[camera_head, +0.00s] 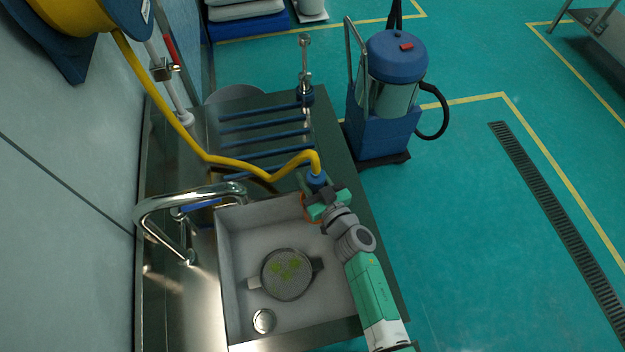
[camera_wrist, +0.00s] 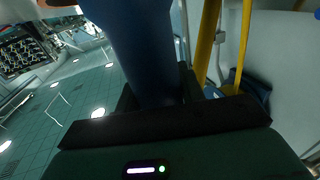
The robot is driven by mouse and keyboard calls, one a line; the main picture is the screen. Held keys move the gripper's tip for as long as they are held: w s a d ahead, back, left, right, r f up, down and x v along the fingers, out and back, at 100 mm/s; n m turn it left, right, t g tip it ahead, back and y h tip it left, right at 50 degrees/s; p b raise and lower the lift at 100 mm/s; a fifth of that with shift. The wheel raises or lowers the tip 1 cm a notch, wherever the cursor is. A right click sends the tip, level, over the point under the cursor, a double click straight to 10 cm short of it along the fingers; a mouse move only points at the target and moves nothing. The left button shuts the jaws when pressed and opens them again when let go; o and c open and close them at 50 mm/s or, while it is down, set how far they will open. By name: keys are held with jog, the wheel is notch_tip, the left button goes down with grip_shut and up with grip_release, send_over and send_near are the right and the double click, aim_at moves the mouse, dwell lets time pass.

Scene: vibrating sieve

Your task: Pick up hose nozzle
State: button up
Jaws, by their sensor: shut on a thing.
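The hose nozzle (camera_head: 317,180) is blue and sits at the end of a yellow hose (camera_head: 235,162). My gripper (camera_head: 325,202) is at the nozzle, over the far right edge of the sink. In the wrist view the blue nozzle (camera_wrist: 140,45) runs up from between the dark fingers (camera_wrist: 155,95), which are shut on it. The fingers cover the lower part of the nozzle. An orange part shows beside the gripper in the head view; I cannot tell what it belongs to.
A sink basin (camera_head: 232,290) holds a round sieve (camera_head: 287,273) with green bits. A curved tap (camera_head: 165,205) stands at its left. Blue bars (camera_head: 265,125) cross the counter behind. A blue vacuum cleaner (camera_head: 385,130) stands on the floor beyond.

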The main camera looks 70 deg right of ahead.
notch_tip(320, 180, up, 15)
jog(key=p, duration=1)
jog(key=s+a, duration=0.1)
jog(key=a, duration=0.8)
jog(key=shift+s, duration=0.15)
jog(key=s+a+b, duration=0.1)
jog(key=a+b, duration=0.3)
jog(key=a, duration=0.2)
jog(key=shift+a, duration=0.25)
